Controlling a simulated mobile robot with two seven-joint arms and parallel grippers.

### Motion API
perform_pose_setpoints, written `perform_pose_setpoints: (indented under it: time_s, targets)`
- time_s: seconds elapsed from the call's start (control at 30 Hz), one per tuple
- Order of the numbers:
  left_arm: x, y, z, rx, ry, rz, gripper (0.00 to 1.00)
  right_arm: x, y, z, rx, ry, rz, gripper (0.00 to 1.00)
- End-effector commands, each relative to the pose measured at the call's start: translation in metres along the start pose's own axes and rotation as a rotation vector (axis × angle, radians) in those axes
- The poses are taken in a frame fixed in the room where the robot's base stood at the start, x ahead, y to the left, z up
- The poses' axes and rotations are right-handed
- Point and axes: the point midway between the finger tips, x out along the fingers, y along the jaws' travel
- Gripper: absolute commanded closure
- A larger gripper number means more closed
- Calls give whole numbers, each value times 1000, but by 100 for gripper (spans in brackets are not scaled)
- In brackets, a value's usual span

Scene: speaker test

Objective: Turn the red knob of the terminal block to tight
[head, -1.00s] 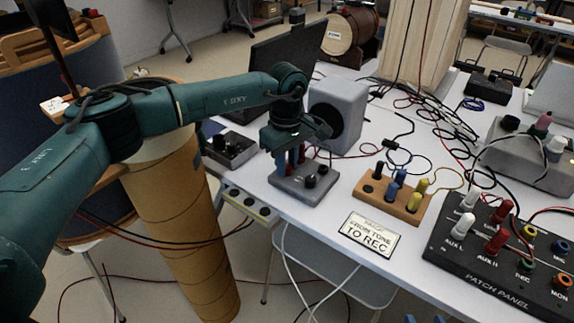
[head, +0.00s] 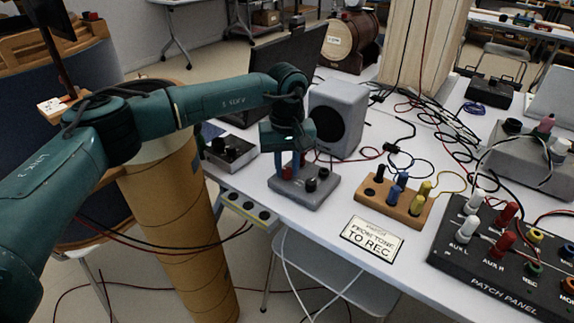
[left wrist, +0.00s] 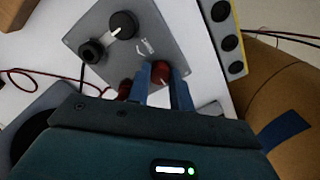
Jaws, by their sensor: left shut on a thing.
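The terminal block is a grey plate (head: 316,196) with black knobs on the white table. It also shows in the left wrist view (left wrist: 104,50). My left gripper (head: 287,168) points down over its left part, with its blue fingers on either side of a red knob (left wrist: 161,72). The gripper is shut on that knob, which bears a pale mark on top. A second red part (left wrist: 125,88) is half hidden beside one finger. In the head view only a bit of red (head: 287,173) shows between the fingers. My right gripper is out of view.
A grey speaker (head: 338,117) stands close behind the gripper. A wooden block with blue and yellow posts (head: 418,205), a sign card (head: 372,237) and a black patch panel (head: 460,262) lie to the right. Loose cables cross the table behind them.

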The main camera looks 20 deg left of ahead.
Motion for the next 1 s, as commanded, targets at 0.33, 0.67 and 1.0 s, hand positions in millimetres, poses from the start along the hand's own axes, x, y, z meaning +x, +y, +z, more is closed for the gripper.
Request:
perform_pose_setpoints:
  time_s: [0.33, 0.67, 1.0]
  targets:
    - [-1, 0, 0, 5, 1, 2, 100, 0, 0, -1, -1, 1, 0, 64]
    - [-1, 0, 0, 4, 1, 1, 56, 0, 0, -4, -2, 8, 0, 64]
    - [-8, 0, 0, 4, 1, 1, 56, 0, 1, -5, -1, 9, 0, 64]
